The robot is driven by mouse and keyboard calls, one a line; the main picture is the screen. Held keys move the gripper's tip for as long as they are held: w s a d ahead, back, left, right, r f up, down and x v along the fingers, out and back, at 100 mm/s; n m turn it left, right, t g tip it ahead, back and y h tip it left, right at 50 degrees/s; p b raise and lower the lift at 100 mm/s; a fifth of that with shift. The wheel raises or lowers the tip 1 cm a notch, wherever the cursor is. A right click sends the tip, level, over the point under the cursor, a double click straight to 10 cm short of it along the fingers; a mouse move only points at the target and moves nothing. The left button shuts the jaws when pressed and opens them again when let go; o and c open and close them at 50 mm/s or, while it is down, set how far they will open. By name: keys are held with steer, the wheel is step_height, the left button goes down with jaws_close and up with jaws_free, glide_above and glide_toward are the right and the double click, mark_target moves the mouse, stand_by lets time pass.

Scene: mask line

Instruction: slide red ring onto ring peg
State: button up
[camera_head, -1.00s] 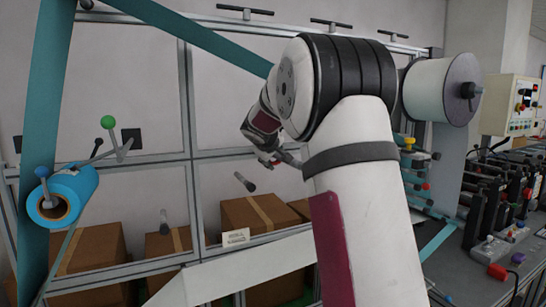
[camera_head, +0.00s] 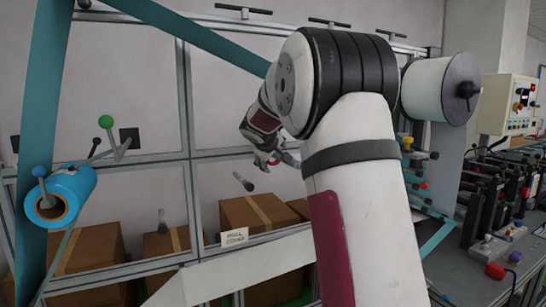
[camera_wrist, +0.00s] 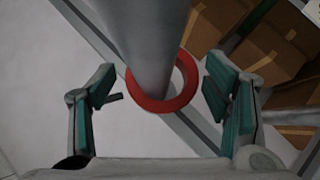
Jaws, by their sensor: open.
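The red ring (camera_wrist: 188,88) shows in the middle of the wrist view. A thick grey peg (camera_wrist: 150,40) runs down from the top of that view and covers the ring's upper left. The ring appears to be around the peg, but how far along it I cannot tell. My gripper (camera_wrist: 165,98) is open, with one teal-padded finger on each side of the ring and a visible gap on both sides. In the head view my gripper (camera_head: 275,160) is small and partly hidden behind my arm, with a bit of the red ring (camera_head: 273,163) showing there.
Other short grey pegs (camera_head: 244,182) stick out near the frame in the head view. Cardboard boxes (camera_head: 95,252) stand low behind the metal frame rails. A blue roll (camera_head: 75,188) is at left, and a white spool (camera_head: 428,90) and machinery are at right.

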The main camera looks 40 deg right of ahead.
steer(key=v, duration=1.2)
